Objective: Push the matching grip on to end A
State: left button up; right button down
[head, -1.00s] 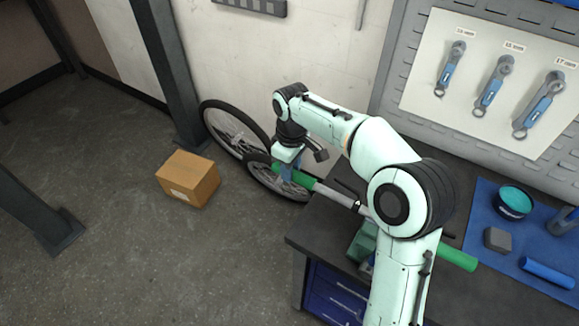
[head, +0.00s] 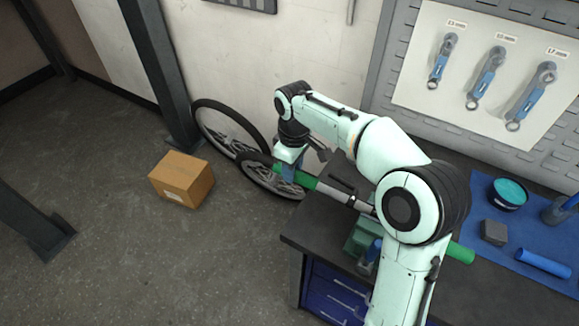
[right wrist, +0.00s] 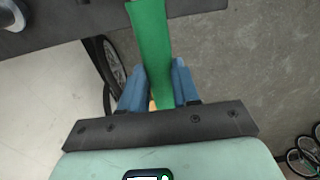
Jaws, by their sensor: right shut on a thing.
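My right gripper (head: 291,172) is shut on a green grip (head: 306,181), out past the bench's left edge. In the right wrist view its blue fingers (right wrist: 160,90) close on both sides of the green grip (right wrist: 152,45). The grip's inner end meets a grey and dark handlebar (head: 358,203) in line with it. I cannot tell how far the grip is over the bar end. Another green grip (head: 460,252) shows at the bar's other end, beyond my arm. My arm hides the middle of the bar. No end label is readable. My left gripper is not in view.
A green stand or clamp (head: 361,236) is under the bar on the dark bench (head: 305,232). A blue mat (head: 520,232) holds a teal-topped tin (head: 508,193), a grey block (head: 494,232) and a blue cylinder (head: 543,264). Bicycle wheels (head: 225,130) and a cardboard box (head: 182,180) stand beyond.

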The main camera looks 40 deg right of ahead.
aim_at(312, 179)
jog(key=shift+s+d+b, duration=0.15)
jog(key=shift+s+b, duration=0.1)
jog(key=shift+s, duration=0.25)
jog(key=shift+s+d+b, duration=0.15)
jog(key=shift+s+b, duration=0.05)
jog(key=shift+s, duration=0.3)
jog(key=shift+s+d, duration=0.1)
jog(key=shift+s, duration=0.3)
jog(key=shift+s+d+b, duration=0.2)
jog(key=shift+s+b, duration=0.15)
jog(key=shift+s, duration=0.3)
jog(key=shift+s+d+b, duration=0.2)
jog(key=shift+s+b, duration=0.15)
jog(key=shift+s, duration=0.25)
jog(key=shift+s+d+f+b, duration=0.1)
jog(key=shift+s+d+b, duration=0.1)
jog(key=shift+s, duration=0.45)
jog(key=shift+s+d+b, duration=0.15)
jog(key=shift+s+b, duration=0.05)
jog(key=shift+s, duration=0.45)
jog(key=shift+s+d, duration=0.15)
jog(key=shift+s, duration=0.25)
jog(key=c, duration=0.8)
grip_release()
jog(key=shift+o, duration=0.2)
